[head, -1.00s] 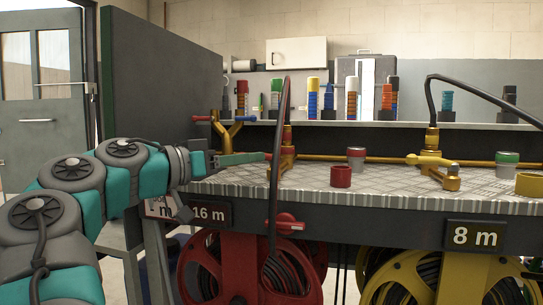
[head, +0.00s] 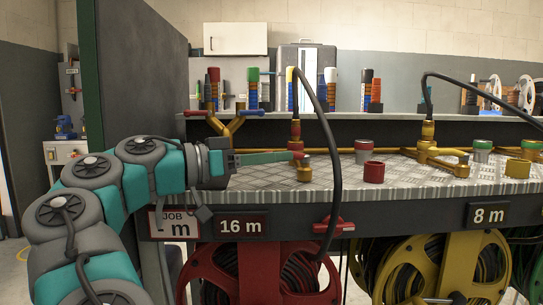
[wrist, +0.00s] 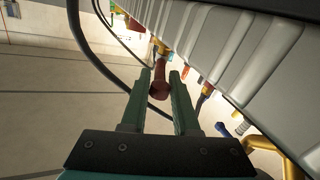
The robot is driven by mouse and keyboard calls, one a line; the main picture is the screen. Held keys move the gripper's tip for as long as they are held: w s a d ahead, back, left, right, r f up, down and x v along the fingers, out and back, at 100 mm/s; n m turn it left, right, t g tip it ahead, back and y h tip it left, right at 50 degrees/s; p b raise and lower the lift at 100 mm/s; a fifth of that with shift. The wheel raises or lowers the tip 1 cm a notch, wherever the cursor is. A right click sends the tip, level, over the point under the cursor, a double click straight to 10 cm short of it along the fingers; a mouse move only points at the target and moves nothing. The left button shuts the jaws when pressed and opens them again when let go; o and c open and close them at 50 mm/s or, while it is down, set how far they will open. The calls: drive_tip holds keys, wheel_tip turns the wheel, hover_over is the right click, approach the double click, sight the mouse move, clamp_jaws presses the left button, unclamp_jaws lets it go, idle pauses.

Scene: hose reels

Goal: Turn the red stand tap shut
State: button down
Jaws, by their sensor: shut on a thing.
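The red stand tap (head: 296,146) stands on the bench's metal top, with a red collar, a brass lower body (head: 304,173) and a black hose rising from it. My gripper (head: 301,155), with green fingers, reaches in level from the left at the tap. In the wrist view my gripper (wrist: 166,76) has its fingers on either side of the tap's red lever (wrist: 159,83) and is shut on it. In the head view the fingertips hide part of the tap, and the lever's exact angle is hard to tell.
The black hose (head: 333,130) arches close right of my gripper. A red cup (head: 374,172) stands right of the tap, and a yellow tap (head: 428,150) is further right. A forked brass pipe (head: 226,124) with red and blue levers is behind my wrist. A red reel (head: 215,275) hangs below.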

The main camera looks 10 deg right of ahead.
idle(0.3)
drive_tip(key=c, duration=0.8)
unclamp_jaws()
drive_tip(key=shift+c, duration=0.2)
